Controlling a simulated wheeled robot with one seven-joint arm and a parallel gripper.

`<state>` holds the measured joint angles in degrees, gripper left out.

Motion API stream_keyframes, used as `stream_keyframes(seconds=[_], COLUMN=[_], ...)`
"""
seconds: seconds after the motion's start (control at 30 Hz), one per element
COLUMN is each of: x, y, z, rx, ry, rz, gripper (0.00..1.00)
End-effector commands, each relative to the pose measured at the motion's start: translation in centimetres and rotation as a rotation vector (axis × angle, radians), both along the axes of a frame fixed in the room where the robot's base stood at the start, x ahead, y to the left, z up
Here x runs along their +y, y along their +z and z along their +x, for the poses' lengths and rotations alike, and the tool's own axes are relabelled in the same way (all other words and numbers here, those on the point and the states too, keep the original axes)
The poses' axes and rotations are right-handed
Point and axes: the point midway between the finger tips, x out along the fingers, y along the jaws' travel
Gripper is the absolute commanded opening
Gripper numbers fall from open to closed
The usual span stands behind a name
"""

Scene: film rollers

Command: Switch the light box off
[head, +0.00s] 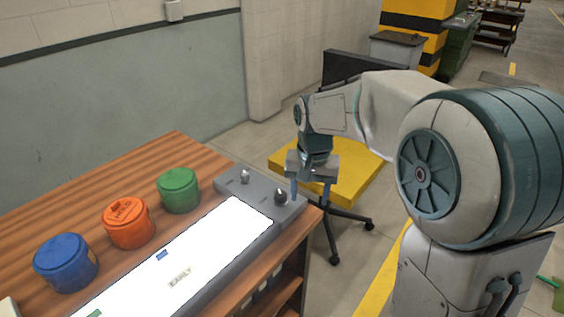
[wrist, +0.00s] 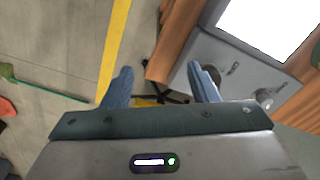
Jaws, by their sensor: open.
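The light box (head: 228,235) lies on the wooden table with its white panel lit; it also shows in the wrist view (wrist: 268,22). Its grey control strip (head: 232,188) at the far end carries a silver knob (head: 245,177) and a dark knob (head: 280,196). In the wrist view the silver knob (wrist: 265,97) is at the right, and the dark knob (wrist: 212,73) is partly hidden behind my right finger. My gripper (head: 310,192) is open and empty, pointing down at the table's right edge. One finger is beside the dark knob; I cannot tell whether they touch.
Blue (head: 66,262), orange (head: 127,222) and green (head: 179,190) lidded jars stand left of the light box. A label reading EARLY (head: 180,277) lies on the lit panel.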

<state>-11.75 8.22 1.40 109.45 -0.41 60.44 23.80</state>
Motion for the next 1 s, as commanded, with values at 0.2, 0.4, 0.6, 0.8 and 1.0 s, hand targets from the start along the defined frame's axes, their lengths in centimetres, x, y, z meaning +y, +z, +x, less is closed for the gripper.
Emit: stream_keyframes(seconds=[0.2, 0.4, 0.6, 0.8, 1.0], x=[3.8, 6.1, 6.8, 6.7, 6.7], y=[5.9, 7.7, 7.3, 4.2, -0.1], z=[4.6, 6.8, 7.4, 7.3, 7.3], rx=[0.021, 0.031, 0.036, 0.038, 0.039], ry=[-0.058, -0.094, -0.106, -0.107, -0.107], rz=[-0.001, -0.002, -0.004, -0.005, -0.005], gripper=[0.54, 0.54, 0.54, 0.54, 0.54])
